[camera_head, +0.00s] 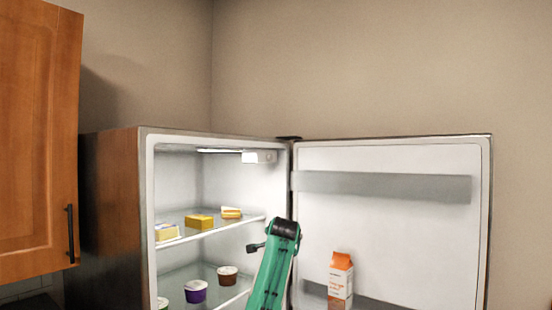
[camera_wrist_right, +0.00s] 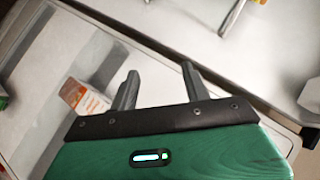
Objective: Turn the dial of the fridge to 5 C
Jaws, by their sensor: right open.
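The fridge (camera_head: 145,225) stands open, with its door (camera_head: 390,235) swung out to the right. A small white box with a round detail, probably the dial housing (camera_head: 262,157), sits under the ceiling of the fridge at its right inner wall. The dial's marks are too small to read. My right gripper (camera_head: 254,247) is below that housing, near the right ends of the shelves, and apart from it. In the right wrist view the right gripper (camera_wrist_right: 160,82) shows two spread fingers with nothing between them. My left gripper is not in view.
An orange and white carton (camera_head: 341,281) stands in the door's lower rack; it also shows in the wrist view (camera_wrist_right: 84,98). Yellow food items (camera_head: 200,221) sit on the upper shelf (camera_head: 236,226), small cups (camera_head: 196,292) below. A wooden cabinet (camera_head: 38,140) is at left.

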